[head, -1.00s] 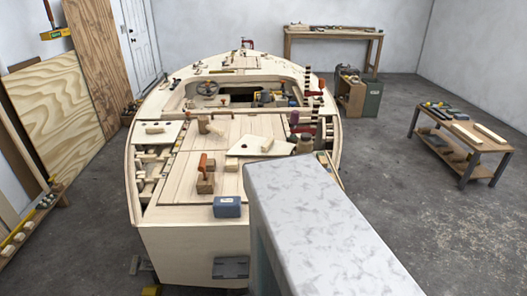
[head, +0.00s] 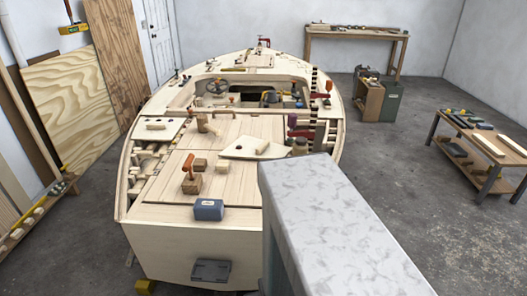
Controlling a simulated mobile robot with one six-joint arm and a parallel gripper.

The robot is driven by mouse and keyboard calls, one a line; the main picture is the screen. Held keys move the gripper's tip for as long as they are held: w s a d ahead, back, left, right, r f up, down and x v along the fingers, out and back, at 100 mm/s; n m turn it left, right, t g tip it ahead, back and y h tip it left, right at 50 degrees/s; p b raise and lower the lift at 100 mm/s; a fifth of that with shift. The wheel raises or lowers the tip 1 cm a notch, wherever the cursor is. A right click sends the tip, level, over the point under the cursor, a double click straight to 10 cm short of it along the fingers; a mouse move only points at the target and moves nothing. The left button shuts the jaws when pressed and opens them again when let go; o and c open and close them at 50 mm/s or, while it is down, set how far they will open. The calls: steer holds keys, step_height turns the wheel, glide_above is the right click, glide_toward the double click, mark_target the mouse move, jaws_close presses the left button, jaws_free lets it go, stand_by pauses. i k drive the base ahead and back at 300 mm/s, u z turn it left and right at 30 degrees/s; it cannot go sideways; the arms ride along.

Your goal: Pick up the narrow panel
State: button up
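I cannot tell for certain which piece is the narrow panel. A tall, narrow brown wood panel (head: 112,62) leans against the left wall, beside a wider plywood panel (head: 70,105) with bold wavy grain. A small pale angled panel (head: 240,148) also lies on the boat's deck, with a wood block on it. My gripper is not in view. A large mottled grey part of my own body fills the lower right of the head view and hides part of the boat's right side.
The plywood boat hull (head: 165,244) fills the middle, with tools, blocks and a blue box (head: 209,210) on deck. A low rack (head: 35,216) stands at left. A workbench (head: 355,37) is at the back, a table (head: 478,140) at right. Grey floor is open between hull and table.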

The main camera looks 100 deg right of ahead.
mark_target(251, 147)
steer(key=k, duration=1.55)
steer(key=z, duration=0.15)
